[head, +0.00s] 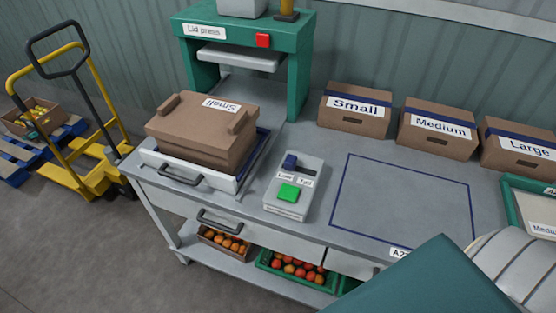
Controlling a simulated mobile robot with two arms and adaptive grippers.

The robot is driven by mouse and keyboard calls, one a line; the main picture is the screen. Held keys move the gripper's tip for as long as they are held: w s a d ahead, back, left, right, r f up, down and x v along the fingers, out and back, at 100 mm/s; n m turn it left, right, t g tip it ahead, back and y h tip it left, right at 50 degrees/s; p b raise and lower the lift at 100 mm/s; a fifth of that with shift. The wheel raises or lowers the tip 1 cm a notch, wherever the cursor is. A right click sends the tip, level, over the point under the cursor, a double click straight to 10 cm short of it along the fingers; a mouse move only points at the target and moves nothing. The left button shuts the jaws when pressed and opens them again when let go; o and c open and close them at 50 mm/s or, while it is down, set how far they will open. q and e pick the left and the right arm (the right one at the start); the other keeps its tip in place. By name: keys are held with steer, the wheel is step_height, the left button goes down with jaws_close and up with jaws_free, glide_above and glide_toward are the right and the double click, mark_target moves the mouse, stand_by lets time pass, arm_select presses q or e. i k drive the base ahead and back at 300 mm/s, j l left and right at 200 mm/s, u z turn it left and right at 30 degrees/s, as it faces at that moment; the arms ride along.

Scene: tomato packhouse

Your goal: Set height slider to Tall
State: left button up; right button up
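The height slider is a dark blue knob (290,161) on a pale grey control box (284,210) in the middle of the worktable. The knob sits at the left end of a short dark slot, above the left label, which seems to read Low. The label at the right (305,182) reads Tall. A green button (289,192) is on the same box, below the labels. Neither of my grippers shows in the head view.
A green lid press (300,60) with a red button stands behind. A brown carton (200,140) marked Small rests on a handled white tray (205,178) left of the control box. Small, Medium and Large cartons line the back. A blue-outlined area (400,200) lies clear at the right.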

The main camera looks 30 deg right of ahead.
mark_target(290, 163)
steer(key=z, duration=1)
